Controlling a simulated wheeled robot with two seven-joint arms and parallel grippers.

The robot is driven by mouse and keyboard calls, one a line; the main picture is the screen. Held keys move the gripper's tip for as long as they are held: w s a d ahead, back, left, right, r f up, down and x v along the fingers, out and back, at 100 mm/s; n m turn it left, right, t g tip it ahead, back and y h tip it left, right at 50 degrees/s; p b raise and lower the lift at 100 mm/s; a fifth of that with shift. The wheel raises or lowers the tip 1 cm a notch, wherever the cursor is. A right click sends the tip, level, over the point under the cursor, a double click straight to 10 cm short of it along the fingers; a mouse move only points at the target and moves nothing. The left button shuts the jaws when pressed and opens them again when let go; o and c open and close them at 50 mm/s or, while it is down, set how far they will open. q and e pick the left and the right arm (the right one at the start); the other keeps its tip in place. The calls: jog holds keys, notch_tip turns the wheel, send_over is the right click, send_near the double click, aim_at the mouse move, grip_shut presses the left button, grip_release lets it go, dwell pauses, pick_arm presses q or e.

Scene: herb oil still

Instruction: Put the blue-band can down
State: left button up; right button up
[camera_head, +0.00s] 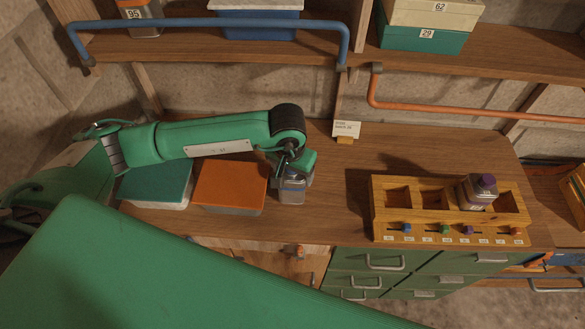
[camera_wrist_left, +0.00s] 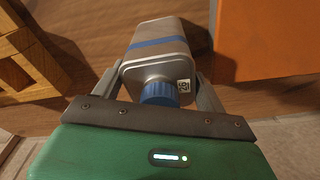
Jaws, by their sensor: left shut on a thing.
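The blue-band can is a silver-grey metal can with a blue band and a blue cap. In the left wrist view the can (camera_wrist_left: 160,60) sits between the fingers of my left gripper (camera_wrist_left: 158,75), cap toward the palm. In the head view the can (camera_head: 292,192) is partly hidden under my left gripper (camera_head: 291,178), which is shut on it from above. It is over the wooden bench (camera_head: 330,215), just right of an orange-lidded box. I cannot tell whether its base touches the bench. My right gripper is not in view.
The orange-lidded box (camera_head: 230,185) and a green-lidded box (camera_head: 158,183) stand to the left. A wooden rack (camera_head: 390,215) to the right holds a purple-capped can (camera_head: 478,191). A small card stand (camera_head: 346,131) is behind. Bench between can and rack is clear.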

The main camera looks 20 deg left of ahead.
pick_arm(q)
jog(key=shift+f, duration=0.2)
jog(key=o, duration=1)
jog(key=shift+b, duration=0.3)
jog(key=shift+c, duration=0.2)
jog(key=o, duration=0.4)
jog(key=shift+o, duration=0.2)
